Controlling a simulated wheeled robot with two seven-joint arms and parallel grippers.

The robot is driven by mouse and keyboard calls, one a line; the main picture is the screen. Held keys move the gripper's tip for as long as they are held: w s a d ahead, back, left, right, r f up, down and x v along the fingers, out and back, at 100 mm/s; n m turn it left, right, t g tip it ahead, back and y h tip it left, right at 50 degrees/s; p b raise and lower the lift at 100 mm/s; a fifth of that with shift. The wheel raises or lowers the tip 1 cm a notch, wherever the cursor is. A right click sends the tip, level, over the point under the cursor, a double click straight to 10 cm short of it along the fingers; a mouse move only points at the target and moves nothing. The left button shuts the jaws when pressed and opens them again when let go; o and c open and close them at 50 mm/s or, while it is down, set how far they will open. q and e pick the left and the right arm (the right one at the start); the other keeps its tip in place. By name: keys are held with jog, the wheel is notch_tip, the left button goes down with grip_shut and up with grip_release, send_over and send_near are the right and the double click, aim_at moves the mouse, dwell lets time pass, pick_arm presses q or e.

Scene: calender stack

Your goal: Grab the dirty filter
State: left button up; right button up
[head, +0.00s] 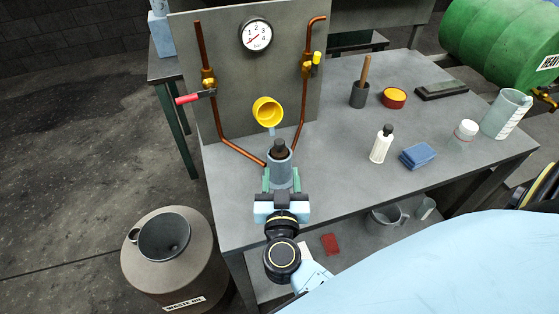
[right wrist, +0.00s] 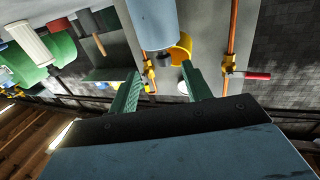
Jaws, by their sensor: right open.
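A dark cylindrical piece, apparently the dirty filter (head: 279,149), sticks up out of a grey-blue cup (head: 279,172) near the table's left side. In the right wrist view the cup (right wrist: 152,22) appears inverted, with the dark filter (right wrist: 158,58) at its mouth. My right gripper (head: 282,174) is open, with its green fingers on either side of the cup in the head view. In the right wrist view the gap between the fingertips (right wrist: 160,72) is empty, and the filter lies beyond it. I cannot tell whether anything touches. My left gripper is not in view.
Behind the cup stands a grey panel (head: 236,75) with copper pipes, a gauge (head: 256,37) and a yellow cup (head: 267,111). A white bottle (head: 380,146) and blue sponge (head: 419,156) stand to the right. A waste oil drum (head: 165,270) stands at lower left.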

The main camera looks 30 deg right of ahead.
aim_at(281, 152)
jog(key=x, duration=0.6)
jog(key=shift+r+b+x, duration=0.15)
jog(key=shift+b+x, duration=0.05)
jog(key=shift+x, duration=1.15)
jog(key=shift+r+b+x, duration=0.1)
jog(key=shift+b+x, duration=0.1)
jog(key=shift+x, duration=1.15)
jog(key=shift+w+a, duration=0.15)
jog(key=shift+a, duration=0.05)
grip_shut()
